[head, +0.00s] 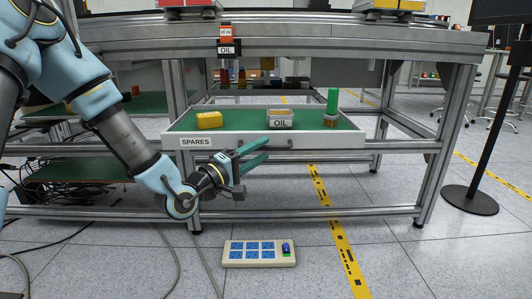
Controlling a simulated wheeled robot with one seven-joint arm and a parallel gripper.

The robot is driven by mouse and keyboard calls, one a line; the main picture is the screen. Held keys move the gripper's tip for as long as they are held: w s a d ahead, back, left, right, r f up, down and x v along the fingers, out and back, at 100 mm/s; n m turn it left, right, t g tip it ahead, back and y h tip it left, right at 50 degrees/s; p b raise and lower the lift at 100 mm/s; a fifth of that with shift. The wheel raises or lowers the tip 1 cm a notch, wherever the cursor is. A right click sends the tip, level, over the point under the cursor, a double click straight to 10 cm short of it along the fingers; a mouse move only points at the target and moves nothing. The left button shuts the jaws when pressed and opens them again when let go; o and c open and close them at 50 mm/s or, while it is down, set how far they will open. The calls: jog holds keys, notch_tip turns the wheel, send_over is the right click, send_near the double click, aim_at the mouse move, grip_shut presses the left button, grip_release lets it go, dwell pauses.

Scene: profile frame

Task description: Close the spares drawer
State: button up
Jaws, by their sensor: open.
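The spares drawer (340,141) is pulled out under the workbench, with a "SPARES" label (195,142) at the left of its pale front. Whether the fingers touch the drawer front, I cannot tell.
The workbench frame (447,150) has metal legs on both sides. A power strip (259,253) lies on the floor in front, near yellow floor tape (335,232). Cables lie at the lower left. A black stand (470,200) is at the right.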

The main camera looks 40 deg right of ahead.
jog(key=shift+w+d+r, duration=0.15)
jog(key=shift+d, duration=1.1)
jog(key=shift+c, duration=0.4)
grip_shut()
